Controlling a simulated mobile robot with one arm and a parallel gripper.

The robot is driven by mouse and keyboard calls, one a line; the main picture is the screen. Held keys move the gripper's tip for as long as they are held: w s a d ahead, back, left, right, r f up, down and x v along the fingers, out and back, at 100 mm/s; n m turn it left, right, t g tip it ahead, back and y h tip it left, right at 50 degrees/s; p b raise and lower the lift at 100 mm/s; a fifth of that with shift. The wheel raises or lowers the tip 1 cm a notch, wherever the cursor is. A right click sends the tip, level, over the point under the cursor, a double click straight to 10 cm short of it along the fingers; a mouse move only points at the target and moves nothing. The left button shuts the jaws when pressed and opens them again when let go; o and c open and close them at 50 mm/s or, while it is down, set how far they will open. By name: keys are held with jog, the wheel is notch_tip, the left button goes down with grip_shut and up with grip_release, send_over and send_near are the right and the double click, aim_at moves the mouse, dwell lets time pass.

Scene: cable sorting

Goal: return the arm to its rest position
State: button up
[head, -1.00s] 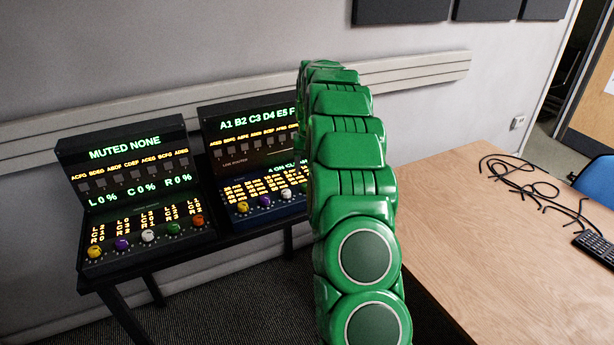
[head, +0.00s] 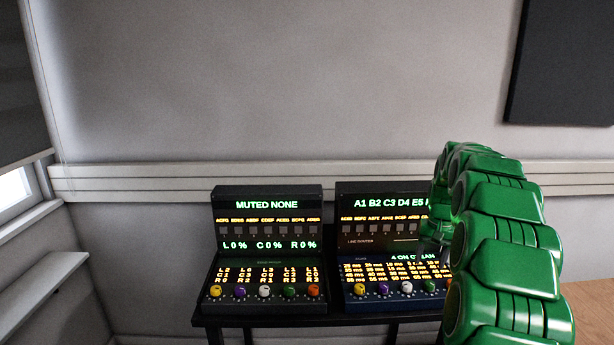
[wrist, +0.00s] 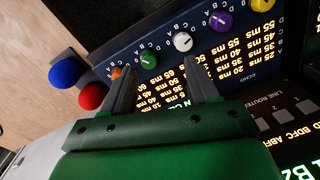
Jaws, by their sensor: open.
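My green arm (head: 505,240) curves up from the lower right of the head view and bends over at the top. In the wrist view my gripper (wrist: 165,82) is open, with two dark fingers apart and nothing between them. The fingers point toward the blue panel (wrist: 105,58) of the right-hand console, over its lit text and coloured knobs. In the head view the arm covers the right part of that console (head: 350,240), and I cannot make out the fingers there.
The left console (head: 267,192) reads MUTED NONE and stands on a black table (head: 240,321). A wooden table (head: 595,300) is at the lower right. A blue ball-like knob (wrist: 66,72) and a red one (wrist: 92,96) show beside the console. A window ledge (head: 40,290) is at left.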

jog(key=s+a+r+n, duration=0.1)
jog(key=s+a+r, duration=0.4)
jog(key=s+a, duration=0.45)
jog(key=s+a+r+n, duration=0.1)
jog(key=s+a+r, duration=0.4)
jog(key=s, duration=0.7)
jog(key=s+a+f, duration=0.1)
jog(key=s+a, duration=0.1)
jog(key=s, duration=0.7)
jog(key=s+a+f+n+g, duration=0.1)
jog(key=s+a, duration=0.2)
jog(key=s, duration=0.7)
jog(key=s+a+f, duration=0.2)
jog(key=s, duration=0.7)
jog(key=shift+s+a+n+g+h, duration=0.15)
jog(key=shift+s+n+g+h, duration=0.15)
jog(key=shift+g+h, duration=0.1)
jog(key=shift+w, duration=0.1)
